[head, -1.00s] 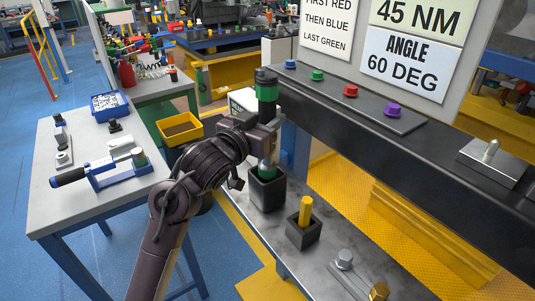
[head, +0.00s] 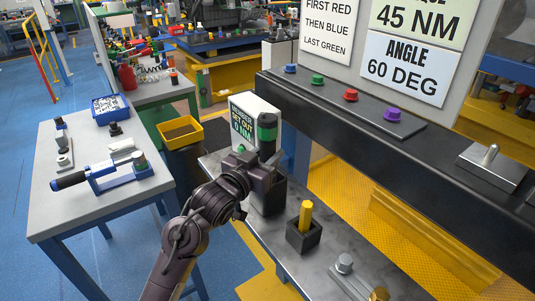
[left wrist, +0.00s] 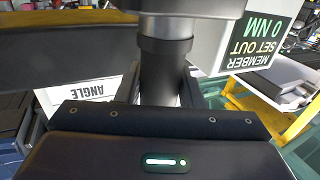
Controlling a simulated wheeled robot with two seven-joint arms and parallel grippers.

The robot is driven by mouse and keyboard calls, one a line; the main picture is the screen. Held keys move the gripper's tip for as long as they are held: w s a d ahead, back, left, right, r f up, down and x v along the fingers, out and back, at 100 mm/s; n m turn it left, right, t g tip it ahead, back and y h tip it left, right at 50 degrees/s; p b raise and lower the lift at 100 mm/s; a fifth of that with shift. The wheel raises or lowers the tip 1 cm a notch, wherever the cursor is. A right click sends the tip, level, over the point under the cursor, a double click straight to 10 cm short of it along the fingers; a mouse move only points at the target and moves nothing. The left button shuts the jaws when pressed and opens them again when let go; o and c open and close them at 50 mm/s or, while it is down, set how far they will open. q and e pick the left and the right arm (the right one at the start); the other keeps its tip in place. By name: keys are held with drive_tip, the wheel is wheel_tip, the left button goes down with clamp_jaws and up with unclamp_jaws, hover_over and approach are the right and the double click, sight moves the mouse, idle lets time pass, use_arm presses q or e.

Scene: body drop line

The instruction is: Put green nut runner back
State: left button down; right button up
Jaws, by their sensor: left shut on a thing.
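The green nut runner (head: 267,133), a dark upright cylinder with a green band, stands over the black square holder (head: 269,199) on the grey bench. My left gripper (head: 270,165) is shut around it, just above the holder. The runner's lower end is hidden by the gripper and the holder wall, so I cannot tell how deep it sits. In the left wrist view the runner's shaft (left wrist: 164,62) rises between the jaws. My right gripper is not in view.
A white sign box (head: 246,118) stands behind the runner. A smaller black holder (head: 303,236) with a yellow tool is in front. A black beam (head: 400,140) with coloured bolts runs along the right. A yellow bin (head: 180,131) and side table (head: 90,215) are left.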

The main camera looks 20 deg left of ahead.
use_arm(q)
drive_tip(key=c, duration=1)
unclamp_jaws()
drive_tip(key=shift+o, duration=0.2)
drive_tip(key=shift+r, duration=0.15)
drive_tip(key=b+v, duration=0.2)
drive_tip(key=v, duration=1)
